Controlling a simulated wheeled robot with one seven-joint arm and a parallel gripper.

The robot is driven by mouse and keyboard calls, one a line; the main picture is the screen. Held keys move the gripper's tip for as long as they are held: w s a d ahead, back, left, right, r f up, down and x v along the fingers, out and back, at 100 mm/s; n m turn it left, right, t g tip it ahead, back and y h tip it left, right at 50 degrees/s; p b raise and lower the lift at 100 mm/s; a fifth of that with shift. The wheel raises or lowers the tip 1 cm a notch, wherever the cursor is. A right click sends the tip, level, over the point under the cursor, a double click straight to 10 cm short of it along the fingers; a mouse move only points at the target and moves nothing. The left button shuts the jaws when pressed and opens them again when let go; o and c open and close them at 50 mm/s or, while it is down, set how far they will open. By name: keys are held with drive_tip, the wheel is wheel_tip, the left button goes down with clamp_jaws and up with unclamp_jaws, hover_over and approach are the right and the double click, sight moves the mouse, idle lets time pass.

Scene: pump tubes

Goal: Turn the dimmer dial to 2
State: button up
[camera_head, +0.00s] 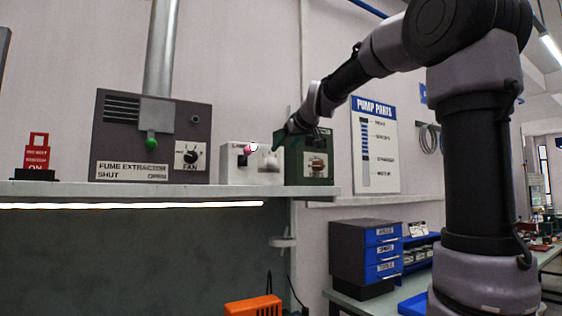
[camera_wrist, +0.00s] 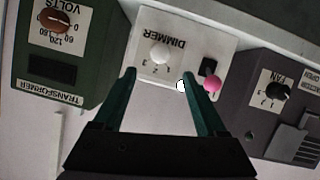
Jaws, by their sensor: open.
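The dimmer is a white box (camera_wrist: 140,68) labelled DIMMER, upside down in the wrist view; in the head view it stands on the shelf (camera_head: 235,178). Its pale round dial (camera_wrist: 159,53) has small numbers around it; I cannot tell which one it points at. My gripper (camera_wrist: 158,73) is open and empty, with its two green fingers spread on either side of the dial's line and their tips short of it in the picture. In the head view my gripper (camera_head: 278,141) is just above and beside the dimmer box, and its fingertips are hard to make out.
A pink knob (camera_wrist: 212,84) by a black square sits close beside one finger. The green transformer (camera_wrist: 60,95) and grey fume extractor (camera_wrist: 262,120) with its fan dial (camera_wrist: 278,91) flank the dimmer. The shelf (camera_head: 130,189) carries them, with a red block (camera_head: 37,158) at left.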

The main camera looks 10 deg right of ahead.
sight(273, 160)
drive_tip(key=x, duration=1)
clamp_jaws()
